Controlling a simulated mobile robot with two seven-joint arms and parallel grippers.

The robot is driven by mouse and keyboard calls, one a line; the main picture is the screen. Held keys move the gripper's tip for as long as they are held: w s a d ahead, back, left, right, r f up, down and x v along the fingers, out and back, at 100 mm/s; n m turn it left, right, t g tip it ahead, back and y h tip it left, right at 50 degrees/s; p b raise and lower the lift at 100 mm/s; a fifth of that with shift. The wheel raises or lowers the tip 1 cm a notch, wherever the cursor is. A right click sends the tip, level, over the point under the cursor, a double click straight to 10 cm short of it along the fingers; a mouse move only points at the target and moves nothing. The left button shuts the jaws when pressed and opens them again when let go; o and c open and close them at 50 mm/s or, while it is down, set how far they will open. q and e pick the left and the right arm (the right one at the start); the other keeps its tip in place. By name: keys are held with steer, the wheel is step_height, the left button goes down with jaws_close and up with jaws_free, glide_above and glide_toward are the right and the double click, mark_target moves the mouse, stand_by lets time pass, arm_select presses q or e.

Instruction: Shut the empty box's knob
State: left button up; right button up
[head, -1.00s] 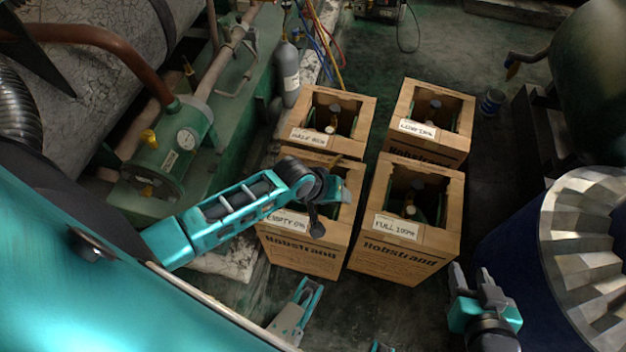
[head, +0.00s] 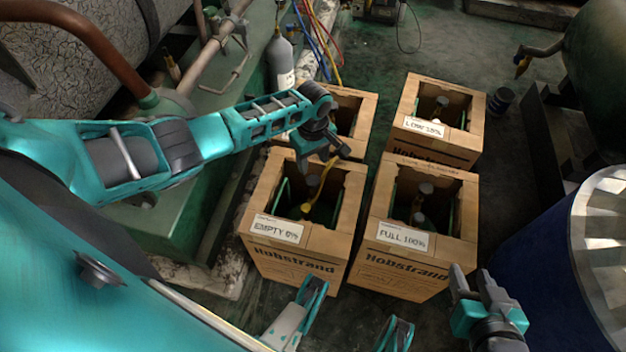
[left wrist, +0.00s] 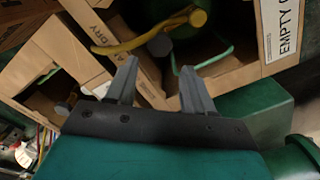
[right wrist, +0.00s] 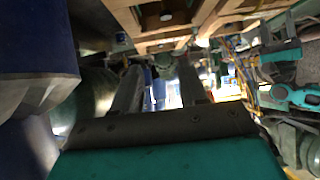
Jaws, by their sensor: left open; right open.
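The empty box (head: 295,262) is an open cardboard box with an "EMPTY 0%" label, front left of the group in the head view. Inside it a yellow knob (head: 306,208) sits with a yellow hose by it. In the left wrist view the yellow knob (left wrist: 197,18) lies at the top, beyond the fingertips. My left gripper (head: 325,168) is open and empty over the box's back edge, apart from the knob; its fingers also show in the left wrist view (left wrist: 159,72). My right gripper (head: 472,280) is open and empty, right of the full box.
The "FULL 100%" box (head: 400,270) stands directly right of the empty box. The "LOW" box (head: 432,148) is behind it, and another box (head: 358,110) is partly hidden by my left arm. A grey cylinder (head: 280,62) stands at the back. A blue drum (head: 545,245) is at right.

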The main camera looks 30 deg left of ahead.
mark_target(313, 180)
arm_select(q)
step_height(313, 180, down, 7)
steer(key=b, duration=0.3)
steer(key=shift+f+b, duration=0.5)
arm_select(e)
steer(key=shift+w+a+f+y, duration=0.2)
steer(key=shift+w+a+f, duration=0.1)
steer(key=shift+a+f, duration=0.15)
steer(key=shift+w+a+f+y, duration=0.2)
steer(key=shift+w+a+f, duration=0.1)
steer(key=shift+a, duration=0.25)
arm_select(q)
steer(key=c, duration=0.6)
steer(key=shift+c, duration=0.9)
arm_select(e)
steer(key=shift+s+d, duration=0.15)
steer(key=shift+s, duration=0.05)
